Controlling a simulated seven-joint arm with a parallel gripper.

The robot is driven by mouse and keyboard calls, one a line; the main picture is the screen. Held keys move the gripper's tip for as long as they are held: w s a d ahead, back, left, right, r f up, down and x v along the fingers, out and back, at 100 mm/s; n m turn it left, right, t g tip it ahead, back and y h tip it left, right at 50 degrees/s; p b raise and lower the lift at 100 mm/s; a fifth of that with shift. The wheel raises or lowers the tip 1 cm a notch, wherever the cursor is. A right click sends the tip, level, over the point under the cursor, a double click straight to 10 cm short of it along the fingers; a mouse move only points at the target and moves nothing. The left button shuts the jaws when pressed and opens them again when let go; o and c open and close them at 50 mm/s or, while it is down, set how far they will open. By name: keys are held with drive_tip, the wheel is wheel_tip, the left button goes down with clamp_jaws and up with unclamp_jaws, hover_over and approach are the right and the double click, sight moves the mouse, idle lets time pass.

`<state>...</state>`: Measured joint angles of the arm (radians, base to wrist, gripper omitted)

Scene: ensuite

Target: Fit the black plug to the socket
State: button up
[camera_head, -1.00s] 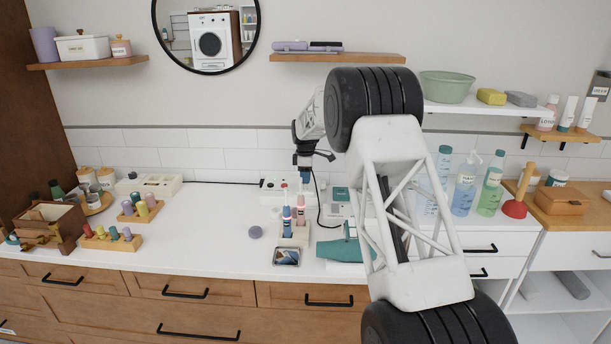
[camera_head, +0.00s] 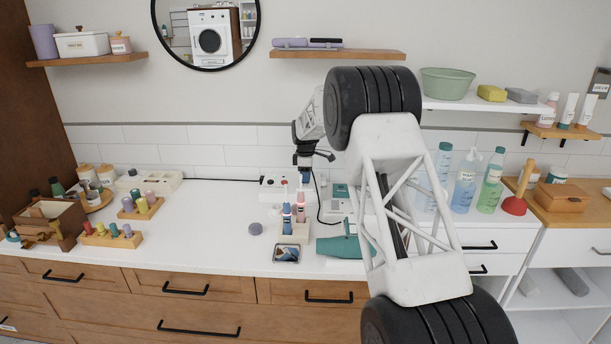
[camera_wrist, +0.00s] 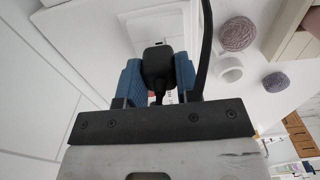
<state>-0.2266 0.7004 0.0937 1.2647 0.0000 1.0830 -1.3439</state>
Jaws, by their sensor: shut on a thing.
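The black plug (camera_wrist: 158,62) is between the blue fingers of my gripper (camera_wrist: 158,82) in the wrist view, with its black cord running up beside the right finger. My gripper is shut on it. In the head view my gripper (camera_head: 305,176) points down over a white socket block (camera_head: 272,185) at the back of the counter, by the tiled wall. The plug is too small to make out there, and I cannot tell whether it touches the block. In the wrist view a white surface lies beyond the plug; the socket holes are hidden.
The counter's left middle (camera_head: 205,225) is clear.

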drive_tip(key=shift+f, duration=0.65)
drive_tip(key=o, duration=1.1)
drive_tip(key=shift+r, duration=0.2)
drive_tip(key=shift+r, duration=3.7)
drive_tip(key=shift+d+r, duration=0.1)
